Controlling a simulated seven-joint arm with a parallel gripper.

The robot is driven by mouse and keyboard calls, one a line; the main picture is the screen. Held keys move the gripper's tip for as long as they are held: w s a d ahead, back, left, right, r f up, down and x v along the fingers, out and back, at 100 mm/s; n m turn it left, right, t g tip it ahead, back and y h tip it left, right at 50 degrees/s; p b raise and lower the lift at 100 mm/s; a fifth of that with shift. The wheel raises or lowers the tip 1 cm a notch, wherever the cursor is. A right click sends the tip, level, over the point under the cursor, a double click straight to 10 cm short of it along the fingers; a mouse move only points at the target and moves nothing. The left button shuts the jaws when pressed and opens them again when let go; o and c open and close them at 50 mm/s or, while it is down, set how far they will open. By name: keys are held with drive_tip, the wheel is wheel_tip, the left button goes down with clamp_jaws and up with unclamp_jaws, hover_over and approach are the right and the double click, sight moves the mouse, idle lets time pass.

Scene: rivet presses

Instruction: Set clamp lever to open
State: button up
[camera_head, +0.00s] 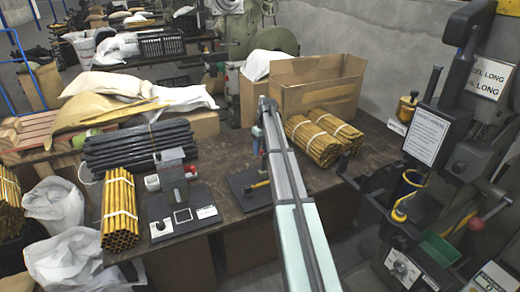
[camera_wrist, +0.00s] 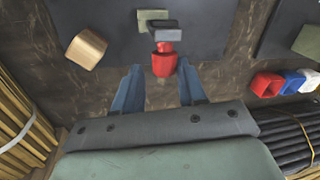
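A small clamp (camera_wrist: 166,35) with a grey top and a red part (camera_wrist: 164,62) stands on a dark base plate (camera_wrist: 215,42), ahead of my fingers in the wrist view. I take the red part to be its lever grip. My gripper (camera_wrist: 160,68) is open, its two blue fingers apart on either side of the red part; contact cannot be told. In the head view the dark plate (camera_head: 238,180) with a yellow-handled part (camera_head: 257,185) lies left of my arm, which hides some of it. The gripper's fingers do not show clearly there.
A press on a black base (camera_head: 182,213) stands to the left. Black rods (camera_head: 140,147) and yellow rod bundles (camera_head: 120,208) lie near it. More yellow rods (camera_head: 312,140) and a cardboard box (camera_head: 318,85) are at the right. A tan block (camera_wrist: 86,48) lies beside the clamp.

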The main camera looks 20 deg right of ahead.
drive_tip(key=shift+o, duration=0.9)
drive_tip(key=shift+r, duration=0.2)
wheel_tip(320, 180, up, 13)
drive_tip(key=d, duration=0.2)
drive_tip(key=shift+w+r, duration=0.15)
drive_tip(key=shift+w, duration=0.05)
